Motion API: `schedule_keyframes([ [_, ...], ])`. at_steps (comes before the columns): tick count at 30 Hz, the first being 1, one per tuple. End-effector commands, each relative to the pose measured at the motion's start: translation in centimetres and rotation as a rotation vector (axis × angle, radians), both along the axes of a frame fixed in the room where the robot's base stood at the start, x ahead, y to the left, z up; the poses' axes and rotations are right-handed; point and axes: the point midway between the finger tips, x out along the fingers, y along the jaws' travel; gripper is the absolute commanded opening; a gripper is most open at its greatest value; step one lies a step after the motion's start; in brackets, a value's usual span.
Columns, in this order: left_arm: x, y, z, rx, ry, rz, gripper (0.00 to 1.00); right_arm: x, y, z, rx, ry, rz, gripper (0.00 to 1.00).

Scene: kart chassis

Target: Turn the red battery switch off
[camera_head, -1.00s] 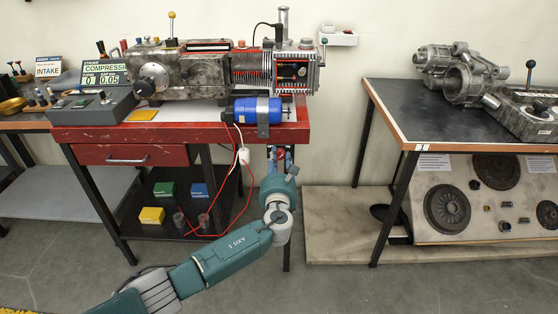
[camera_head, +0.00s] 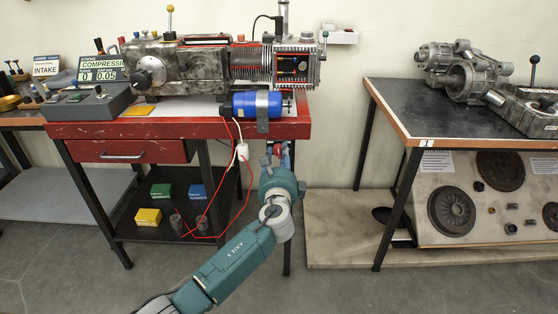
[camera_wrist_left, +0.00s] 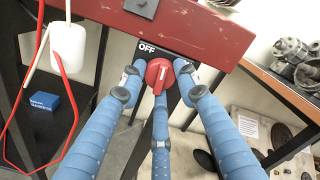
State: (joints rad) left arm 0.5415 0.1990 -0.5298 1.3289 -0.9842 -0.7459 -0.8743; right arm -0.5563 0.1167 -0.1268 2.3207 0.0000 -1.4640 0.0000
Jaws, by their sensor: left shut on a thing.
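In the left wrist view the blue fingers of my left gripper (camera_wrist_left: 161,85) close around the knob from both sides and below. In the head view the left gripper (camera_head: 277,152) reaches up to the front right corner of the red workbench, and the knob is mostly hidden by it. My right gripper is in neither view.
The red workbench (camera_head: 180,130) carries an engine model (camera_head: 185,70) and a blue cylinder (camera_head: 257,105). A white box (camera_head: 242,152) with red wires hangs left of my gripper. A dark table (camera_head: 420,110) stands to the right, across a clear gap.

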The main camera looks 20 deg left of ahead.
Motion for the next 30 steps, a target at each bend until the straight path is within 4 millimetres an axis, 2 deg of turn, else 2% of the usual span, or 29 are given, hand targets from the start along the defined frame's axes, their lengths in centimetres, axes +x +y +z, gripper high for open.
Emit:
schedule_keyframes([
  [5,0.0,0.1,-0.3,-0.164,-0.048,0.002,0.05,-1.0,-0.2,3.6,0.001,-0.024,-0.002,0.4],
  [16,0.0,0.1,-0.1,-0.455,-0.132,0.002,0.05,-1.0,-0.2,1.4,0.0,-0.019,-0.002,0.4],
  [17,0.0,0.1,-0.1,-0.474,-0.138,0.001,0.05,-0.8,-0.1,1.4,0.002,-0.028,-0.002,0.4],
  [18,0.0,0.1,-0.1,-0.495,-0.144,0.001,0.05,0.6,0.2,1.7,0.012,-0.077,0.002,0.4],
  [21,0.0,0.1,0.0,-0.544,-0.159,0.001,0.05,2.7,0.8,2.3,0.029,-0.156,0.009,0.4],
  [24,0.0,0.1,0.0,-0.581,-0.168,0.0,0.05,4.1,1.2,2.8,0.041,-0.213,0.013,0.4],
  [30,0.0,0.1,0.0,-0.621,-0.18,0.002,0.05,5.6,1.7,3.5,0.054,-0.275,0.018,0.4],
])
